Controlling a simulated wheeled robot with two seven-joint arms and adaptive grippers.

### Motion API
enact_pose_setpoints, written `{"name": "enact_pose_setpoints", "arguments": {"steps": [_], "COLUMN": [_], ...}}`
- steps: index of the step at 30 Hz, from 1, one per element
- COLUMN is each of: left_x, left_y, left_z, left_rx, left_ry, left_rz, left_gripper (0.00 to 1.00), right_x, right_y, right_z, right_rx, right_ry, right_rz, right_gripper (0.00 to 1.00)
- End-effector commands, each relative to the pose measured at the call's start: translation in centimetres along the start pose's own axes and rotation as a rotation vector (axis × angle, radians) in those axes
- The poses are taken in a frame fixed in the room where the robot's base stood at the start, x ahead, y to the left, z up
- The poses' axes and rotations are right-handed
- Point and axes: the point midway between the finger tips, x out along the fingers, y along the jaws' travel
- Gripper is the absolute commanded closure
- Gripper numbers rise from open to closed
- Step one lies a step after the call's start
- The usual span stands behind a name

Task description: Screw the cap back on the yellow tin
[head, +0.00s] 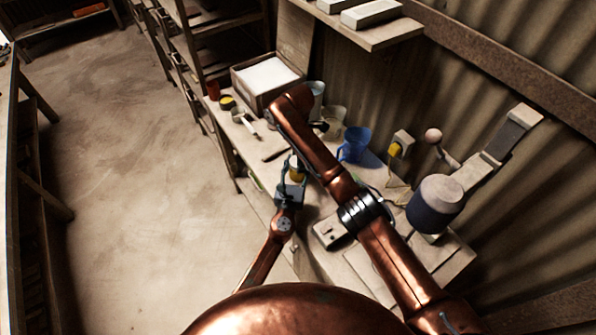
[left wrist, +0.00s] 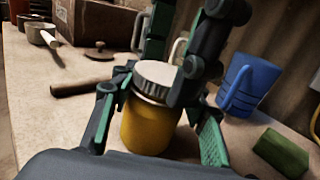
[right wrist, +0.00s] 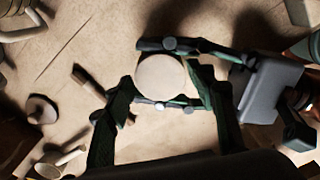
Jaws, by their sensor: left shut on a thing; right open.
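The yellow tin (left wrist: 152,127) stands upright on the bench, its pale ribbed cap (left wrist: 157,77) resting on its mouth. I cannot tell how tightly the cap is threaded. In the head view the tin (head: 296,167) is small, beyond my left gripper (head: 291,188). My left gripper is shut on the tin's body, a finger on each side. My right gripper (right wrist: 163,84) is open from above, its fingers on either side of the round cap (right wrist: 161,77); contact with the cap is unclear. In the head view the right arm hides most of its own gripper.
A blue jug (head: 354,144) and a green block (left wrist: 282,152) stand to the tin's right. A dark-handled tool (left wrist: 80,87), a knobbed lid (left wrist: 98,53) and a small pan (left wrist: 39,32) lie left and behind. A box (head: 266,76) stands farther back.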

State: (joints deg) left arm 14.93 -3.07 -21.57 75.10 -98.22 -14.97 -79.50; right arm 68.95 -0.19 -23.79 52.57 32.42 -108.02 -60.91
Motion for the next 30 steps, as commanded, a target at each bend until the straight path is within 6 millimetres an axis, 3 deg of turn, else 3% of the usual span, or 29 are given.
{"name": "enact_pose_setpoints", "arguments": {"steps": [6,21,23,26,30], "left_x": [-0.01,-0.02,-0.02,-0.02,-0.02], "left_y": [0.05,0.04,0.04,0.04,0.05], "left_z": [-0.11,-0.12,-0.12,-0.13,-0.13], "left_rx": [0.001,0.001,0.001,0.001,0.001], "left_ry": [0.002,0.002,0.002,0.002,0.002], "left_rz": [0.001,0.001,0.001,0.001,0.001], "left_gripper": [1.0,1.0,1.0,1.0,1.0], "right_x": [0.01,-0.01,-0.01,0.01,0.02], "right_y": [-0.01,-0.01,-0.01,-0.02,-0.04], "right_z": [-0.02,-0.02,-0.02,-0.08,-0.15], "right_rx": [0.0,-0.001,0.001,0.055,0.269], "right_ry": [0.0,0.0,0.0,0.001,0.003], "right_rz": [0.0,0.0,0.0,-0.001,-0.002], "right_gripper": [0.51,0.85,0.86,0.86,0.86]}}
